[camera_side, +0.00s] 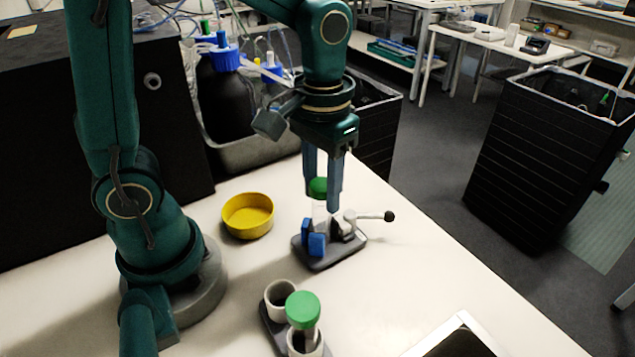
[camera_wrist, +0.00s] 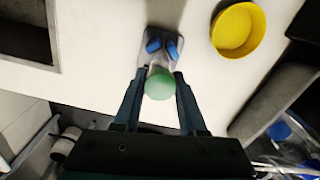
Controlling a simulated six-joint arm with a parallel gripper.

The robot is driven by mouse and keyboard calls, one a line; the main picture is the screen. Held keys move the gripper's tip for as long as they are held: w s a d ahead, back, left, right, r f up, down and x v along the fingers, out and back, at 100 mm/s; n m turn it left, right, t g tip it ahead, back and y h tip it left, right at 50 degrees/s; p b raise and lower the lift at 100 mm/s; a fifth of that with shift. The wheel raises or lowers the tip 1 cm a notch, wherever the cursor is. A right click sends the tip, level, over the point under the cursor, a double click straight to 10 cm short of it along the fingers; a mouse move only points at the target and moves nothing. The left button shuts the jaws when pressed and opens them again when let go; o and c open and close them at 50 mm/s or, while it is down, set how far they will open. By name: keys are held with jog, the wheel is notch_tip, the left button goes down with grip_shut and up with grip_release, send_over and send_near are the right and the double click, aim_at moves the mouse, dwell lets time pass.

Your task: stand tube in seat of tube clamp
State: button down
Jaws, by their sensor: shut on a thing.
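A clear tube (camera_side: 320,211) with a green cap (camera_side: 319,186) stands upright between the fingers of my gripper (camera_side: 321,202), which is shut on it. The green cap (camera_wrist: 160,84) also shows between the fingertips in the wrist view (camera_wrist: 160,76). The tube clamp (camera_side: 322,262) has a dark base, blue jaw pads (camera_side: 316,244) and a lever with a black knob (camera_side: 389,216). The tube's lower end is at the clamp, behind the blue pads in the side view. I cannot tell whether it rests on the seat. The clamp (camera_wrist: 150,34) also shows in the wrist view.
A yellow bowl (camera_side: 248,216) stands left of the clamp. A dark rack (camera_side: 268,326) at the front holds another green-capped tube (camera_side: 303,310) and has an open cup (camera_side: 281,297). A metal-rimmed tray (camera_side: 462,320) lies at the front right. Bare table surrounds the clamp.

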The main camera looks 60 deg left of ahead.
jog(key=shift+f, duration=0.25)
jog(key=shift+c, duration=1.9)
grip_release()
jog(key=shift+c, duration=0.7)
jog(key=shift+r, duration=0.15)
jog(key=shift+r, duration=2.9)
